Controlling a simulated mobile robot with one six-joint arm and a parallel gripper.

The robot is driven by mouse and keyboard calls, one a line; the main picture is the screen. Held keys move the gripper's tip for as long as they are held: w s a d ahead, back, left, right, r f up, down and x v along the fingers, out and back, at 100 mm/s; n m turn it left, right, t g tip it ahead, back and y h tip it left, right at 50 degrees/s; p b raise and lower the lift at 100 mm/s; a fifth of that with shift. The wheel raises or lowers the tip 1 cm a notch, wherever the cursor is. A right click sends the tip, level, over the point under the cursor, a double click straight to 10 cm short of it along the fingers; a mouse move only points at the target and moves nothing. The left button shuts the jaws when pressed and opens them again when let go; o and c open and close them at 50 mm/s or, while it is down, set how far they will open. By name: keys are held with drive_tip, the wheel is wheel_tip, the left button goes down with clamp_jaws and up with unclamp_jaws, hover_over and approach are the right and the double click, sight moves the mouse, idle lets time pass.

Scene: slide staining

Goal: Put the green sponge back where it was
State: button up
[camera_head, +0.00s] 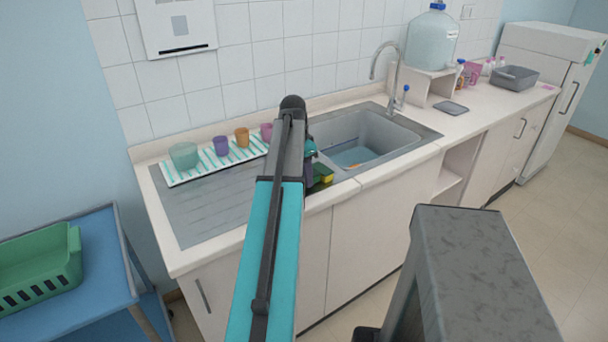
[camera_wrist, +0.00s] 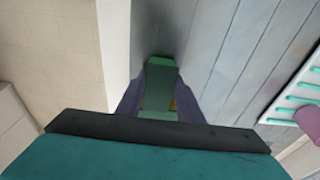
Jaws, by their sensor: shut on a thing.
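The green sponge (camera_head: 323,172) with a yellow layer is at the front edge of the sink unit, left of the basin, in the head view. In the wrist view the green sponge (camera_wrist: 164,72) sits between my two fingers. My gripper (camera_wrist: 160,95) is shut on it. In the head view my gripper (camera_head: 310,168) is partly hidden behind my arm. The sponge is over or on the grey metal; I cannot tell if it touches.
The sink basin (camera_head: 375,140) holds bluish contents and an orange item. A striped mat (camera_head: 205,172) with several cups lies at the back left. The ribbed drainboard (camera_head: 200,215) is mostly clear. A tap (camera_head: 396,80) stands behind the basin. A green basket (camera_head: 40,270) is on a blue cart.

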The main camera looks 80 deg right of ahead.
drive_tip(key=shift+f, duration=0.3)
drive_tip(key=o, duration=1)
drive_tip(key=shift+o, duration=0.2)
drive_tip(key=shift+r, duration=0.1)
wheel_tip(320, 180, up, 12)
drive_tip(key=w+a+b, duration=0.1)
drive_tip(key=shift+w, duration=0.15)
drive_tip(key=shift+a, duration=0.1)
idle(0.8)
